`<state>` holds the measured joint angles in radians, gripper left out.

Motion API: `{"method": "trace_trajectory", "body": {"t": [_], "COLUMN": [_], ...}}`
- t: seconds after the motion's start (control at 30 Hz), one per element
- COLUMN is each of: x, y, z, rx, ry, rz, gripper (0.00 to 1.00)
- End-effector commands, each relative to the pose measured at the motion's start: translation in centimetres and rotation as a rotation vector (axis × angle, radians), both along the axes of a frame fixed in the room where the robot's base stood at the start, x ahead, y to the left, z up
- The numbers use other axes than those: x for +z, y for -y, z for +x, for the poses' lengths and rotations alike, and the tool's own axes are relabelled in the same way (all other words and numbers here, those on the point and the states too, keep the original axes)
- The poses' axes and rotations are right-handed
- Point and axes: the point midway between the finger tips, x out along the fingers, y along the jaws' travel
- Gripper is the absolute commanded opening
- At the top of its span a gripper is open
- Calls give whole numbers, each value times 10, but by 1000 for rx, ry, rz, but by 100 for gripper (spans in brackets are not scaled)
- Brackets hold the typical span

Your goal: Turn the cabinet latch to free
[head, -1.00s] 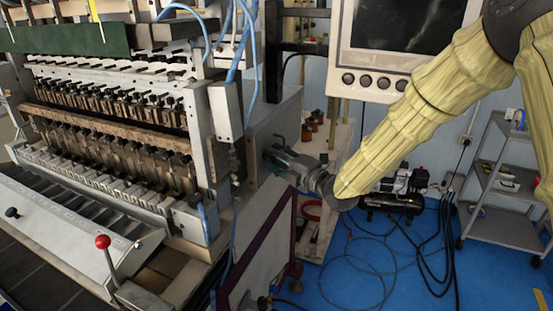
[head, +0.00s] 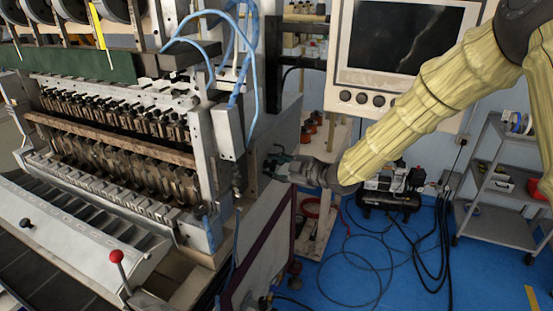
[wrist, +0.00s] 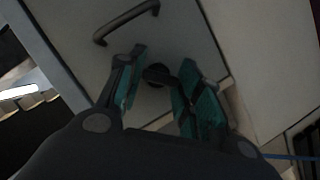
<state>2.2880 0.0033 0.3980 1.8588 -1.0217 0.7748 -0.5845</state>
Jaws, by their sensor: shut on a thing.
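The cabinet latch (wrist: 157,74) is a small dark round knob on a pale grey panel in the wrist view. A dark piece reaches from it toward the right finger. My gripper (wrist: 161,68) has teal pads, one finger on each side of the latch, and is shut on it. The fingers look tilted relative to the panel's edges. In the head view my gripper (head: 273,166) is at the grey side of the machine cabinet (head: 262,215); the latch itself is hidden there. Which way the latch is turned is hard to tell.
A dark bar handle (wrist: 127,20) is on the panel just beyond the fingers. A monitor (head: 402,45) hangs above my forearm. The winding machine (head: 120,150) fills the left. A grey shelf cart (head: 503,190) stands right; cables lie on the blue floor (head: 365,270).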

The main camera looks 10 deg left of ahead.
Motion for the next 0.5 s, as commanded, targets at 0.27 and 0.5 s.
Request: {"method": "trace_trajectory", "body": {"t": [0.27, 0.5], "x": [8, 8], "y": [0, 0], "z": [1, 2], "rx": [1, 1], "ry": [-229, -421], "rz": [44, 81], "gripper": [11, 11]}}
